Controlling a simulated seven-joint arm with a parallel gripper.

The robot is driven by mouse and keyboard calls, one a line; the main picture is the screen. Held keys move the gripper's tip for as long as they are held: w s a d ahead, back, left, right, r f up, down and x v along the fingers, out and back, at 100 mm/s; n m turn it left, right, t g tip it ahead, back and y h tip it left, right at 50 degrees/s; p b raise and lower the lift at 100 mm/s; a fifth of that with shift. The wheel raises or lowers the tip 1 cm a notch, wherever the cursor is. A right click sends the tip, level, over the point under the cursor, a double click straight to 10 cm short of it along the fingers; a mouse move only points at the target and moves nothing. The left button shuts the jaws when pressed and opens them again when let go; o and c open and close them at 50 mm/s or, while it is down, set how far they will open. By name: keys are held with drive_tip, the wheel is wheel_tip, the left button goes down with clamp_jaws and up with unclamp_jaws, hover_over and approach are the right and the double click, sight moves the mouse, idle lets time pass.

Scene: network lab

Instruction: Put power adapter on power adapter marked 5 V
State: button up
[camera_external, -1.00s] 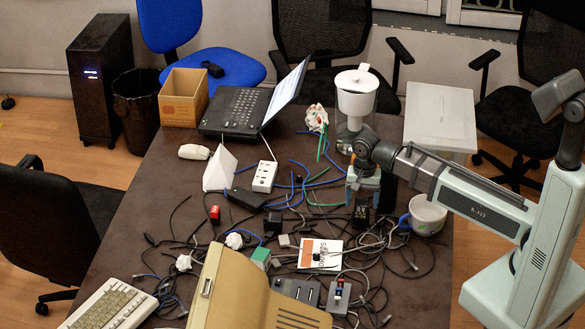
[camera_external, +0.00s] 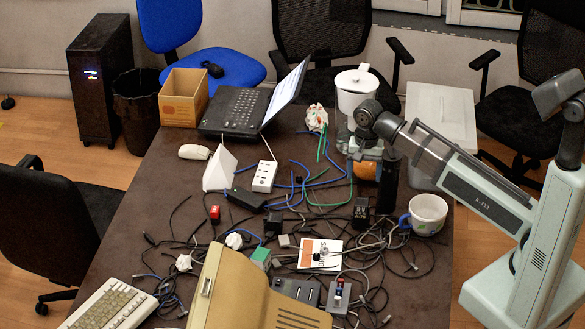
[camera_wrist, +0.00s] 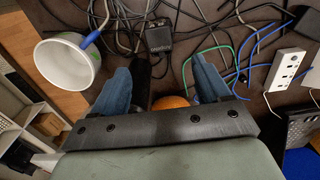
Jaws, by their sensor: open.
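Several black adapters lie among the cables. One boxy black adapter (camera_external: 361,213) stands right of the table's middle; a similar one (camera_wrist: 159,37) with a pale label shows ahead of the fingers in the wrist view. Another black adapter (camera_external: 272,223) lies left of it, and a flat black power brick (camera_external: 246,198) farther left. I cannot read a 5 V marking on any of them. My gripper (camera_external: 368,152) is above the table's right side, behind the boxy adapter. In the wrist view my gripper (camera_wrist: 160,75) has its blue fingers wide apart, with no adapter between them.
An orange (camera_external: 365,170) and a dark cylinder (camera_external: 388,184) stand near my gripper. A white mug (camera_external: 428,214) is at the right edge, a pitcher (camera_external: 356,95) behind. A white power strip (camera_external: 264,176), a laptop (camera_external: 235,110) and tangled cables crowd the table.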

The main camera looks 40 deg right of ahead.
drive_tip(key=shift+r, duration=0.8)
